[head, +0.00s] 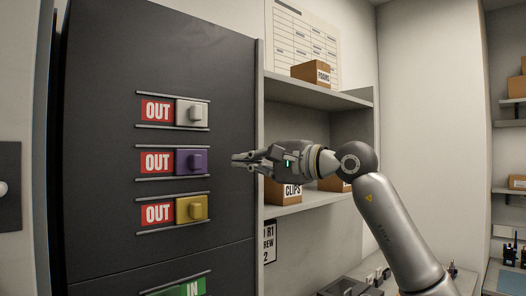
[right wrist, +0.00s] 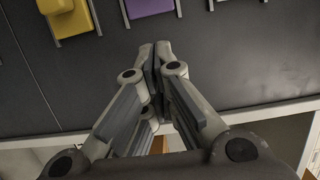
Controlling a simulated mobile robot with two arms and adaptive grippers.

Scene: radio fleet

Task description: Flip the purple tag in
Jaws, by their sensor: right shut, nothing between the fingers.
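The purple tag (head: 189,162) sits in its rails on a dark cabinet front (head: 101,90), at the right of a red panel reading OUT (head: 157,162). It also shows at the top of the right wrist view (right wrist: 151,7). My right gripper (head: 236,160) is shut and empty, level with the purple tag and to its right in the head view. Its fingertips (right wrist: 156,50) appear apart from the tag in the right wrist view. My left gripper is not in view.
A white tag (head: 190,113) above and a yellow tag (head: 190,208) below also show OUT. A lower row (head: 186,288) shows green IN. Shelves (head: 318,99) with boxes stand right of the cabinet, behind my right arm.

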